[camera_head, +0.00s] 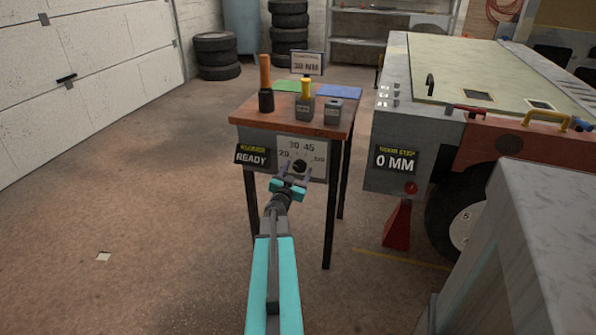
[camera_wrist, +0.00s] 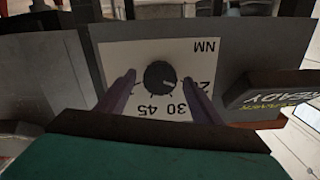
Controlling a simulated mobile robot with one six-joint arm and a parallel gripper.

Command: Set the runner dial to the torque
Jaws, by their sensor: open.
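The runner dial is a round black knob (camera_head: 300,166) on a white scale plate on the front of the small wooden-topped bench. The knob also shows in the wrist view (camera_wrist: 160,75), where the plate is upside down. Its scale reads 20, 30 and 45, with NM marked; a further number at the right in the head view is unclear. I cannot tell surely which mark the knob points to. My gripper (camera_head: 291,178) is open in front of the plate, one finger on each side of the knob, apart from it. A sign (camera_head: 306,63) on the bench reads 30 NM.
A black display (camera_head: 252,156) left of the dial reads READY. An orange-handled tool (camera_head: 265,85) and grey blocks stand on the bench top (camera_head: 285,117). A large grey machine (camera_head: 400,150) with a 0 MM display stands close on the right.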

